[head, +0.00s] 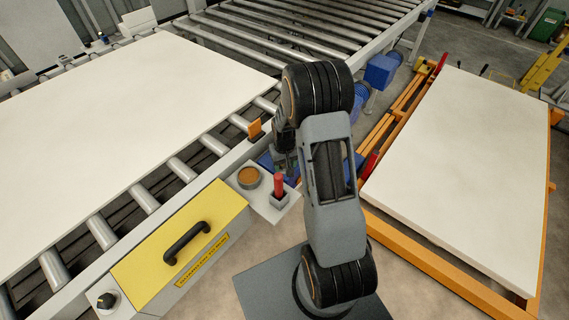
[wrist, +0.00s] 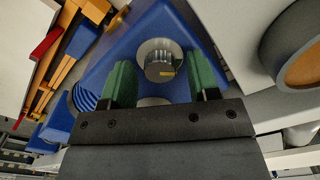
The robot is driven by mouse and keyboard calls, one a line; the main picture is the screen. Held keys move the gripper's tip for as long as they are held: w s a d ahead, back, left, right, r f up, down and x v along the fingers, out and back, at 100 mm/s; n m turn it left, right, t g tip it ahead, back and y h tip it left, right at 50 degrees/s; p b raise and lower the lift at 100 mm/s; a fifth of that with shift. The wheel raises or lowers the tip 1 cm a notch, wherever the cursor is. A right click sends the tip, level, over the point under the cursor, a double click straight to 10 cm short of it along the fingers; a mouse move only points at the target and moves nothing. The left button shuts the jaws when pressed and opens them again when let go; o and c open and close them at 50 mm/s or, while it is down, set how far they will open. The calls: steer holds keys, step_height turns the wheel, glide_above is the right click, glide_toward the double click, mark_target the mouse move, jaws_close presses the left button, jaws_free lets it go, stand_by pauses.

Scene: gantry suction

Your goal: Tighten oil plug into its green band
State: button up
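In the wrist view, a shiny metal round part (wrist: 160,58), which looks like the oil plug, sits on a blue housing (wrist: 105,62). It has a small yellow mark on its lower right. No green band can be made out on it. My gripper (wrist: 160,80) is open, with one green-padded finger on each side of the metal part. Narrow gaps seem to show beside it, but contact is hard to judge. In the head view my gripper (head: 285,150) is partly hidden by my arm, above the blue housing (head: 266,163); the plug is hidden there.
An orange tag (head: 255,131) stands on the conveyor rail. A yellow cover with a black handle (head: 186,243) lies left; a white-topped orange frame (head: 460,170) stands right.

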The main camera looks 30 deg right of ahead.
mark_target(285, 165)
steer(key=c, duration=0.8)
steer(key=shift+f+m+b, duration=0.1)
steer(key=shift+m+b, duration=0.3)
steer(key=shift+m, duration=0.2)
steer(key=shift+c, duration=0.2)
steer(key=shift+m, duration=0.5)
steer(key=o, duration=0.9)
steer(key=shift+r, duration=0.25)
step_height(285, 165, up, 14)
steer(key=shift+f, duration=0.25)
